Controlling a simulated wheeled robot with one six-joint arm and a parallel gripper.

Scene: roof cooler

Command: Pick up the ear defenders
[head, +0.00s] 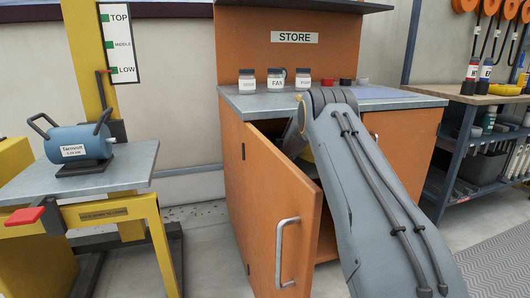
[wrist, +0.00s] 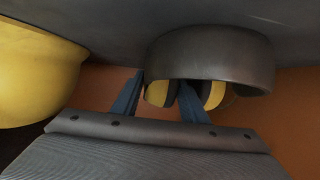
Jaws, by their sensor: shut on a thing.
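The ear defenders (wrist: 215,58) show in the wrist view, with a broad dark headband and yellow-and-dark cups partly hidden beneath it. My gripper (wrist: 161,80) has its two blue fingers at the ear defenders and is shut on them; the exact contact is partly hidden. In the head view my arm reaches into the open orange cupboard under the STORE sign, and the gripper and ear defenders are hidden there.
A rounded yellow object (wrist: 38,75) is close on the left in the wrist view. The cupboard door (head: 275,215) stands open left of my arm. Labelled jars (head: 276,80) stand on the grey counter (head: 250,102) above. A lift table (head: 125,176) bearing a blue motor (head: 80,143) is at left.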

